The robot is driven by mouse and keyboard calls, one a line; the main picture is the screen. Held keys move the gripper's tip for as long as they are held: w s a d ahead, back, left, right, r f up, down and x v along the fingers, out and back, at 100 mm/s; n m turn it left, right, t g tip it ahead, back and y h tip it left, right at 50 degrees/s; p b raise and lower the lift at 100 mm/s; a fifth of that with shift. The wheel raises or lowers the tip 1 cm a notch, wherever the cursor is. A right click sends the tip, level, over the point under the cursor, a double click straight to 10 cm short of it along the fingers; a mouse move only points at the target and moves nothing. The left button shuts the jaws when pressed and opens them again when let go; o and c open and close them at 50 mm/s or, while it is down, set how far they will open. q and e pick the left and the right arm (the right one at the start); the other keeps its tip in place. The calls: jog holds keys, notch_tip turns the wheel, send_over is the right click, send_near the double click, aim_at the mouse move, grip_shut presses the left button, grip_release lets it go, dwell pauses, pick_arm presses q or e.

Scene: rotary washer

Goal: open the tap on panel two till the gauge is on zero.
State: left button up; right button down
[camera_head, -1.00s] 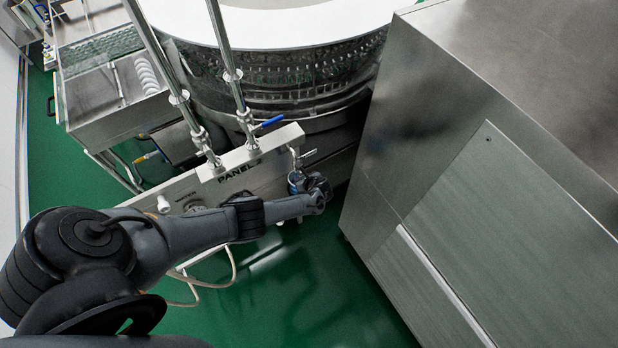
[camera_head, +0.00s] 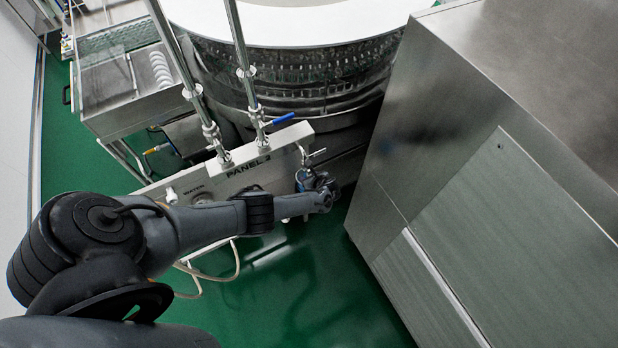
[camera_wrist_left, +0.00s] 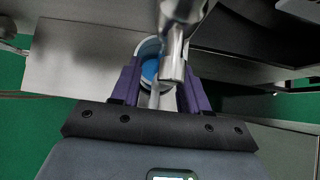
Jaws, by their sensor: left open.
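A pale metal panel (camera_head: 238,180) stands in front of the washer; its label reads PANEL, with a digit too small to read surely. A metal tap fitting (camera_head: 304,155) sits at its right end and shows large in the left wrist view (camera_wrist_left: 172,70). My left gripper (camera_head: 310,181) is at that end; in the wrist view its purple fingers (camera_wrist_left: 160,97) are open on either side of the metal fitting. A round blue-faced part (camera_wrist_left: 150,70) shows behind the fitting. Contact cannot be told. My right gripper is out of view.
A blue lever (camera_head: 283,119) is on a vertical pipe above the panel. The round perforated washer (camera_head: 300,85) stands behind. A large steel cabinet (camera_head: 480,190) is close on the right. Hoses (camera_head: 225,275) hang below the panel. Green floor (camera_head: 300,295) is open in front.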

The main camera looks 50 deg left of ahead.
pick_arm(q)
jog(key=shift+d+r+p, duration=0.35)
jog(key=shift+r+p, duration=0.1)
jog(key=p+v, duration=0.5)
jog(key=v, duration=0.4)
jog(key=shift+d+r, duration=0.2)
jog(key=shift+d, duration=0.05)
jog(key=shift+s, duration=0.2)
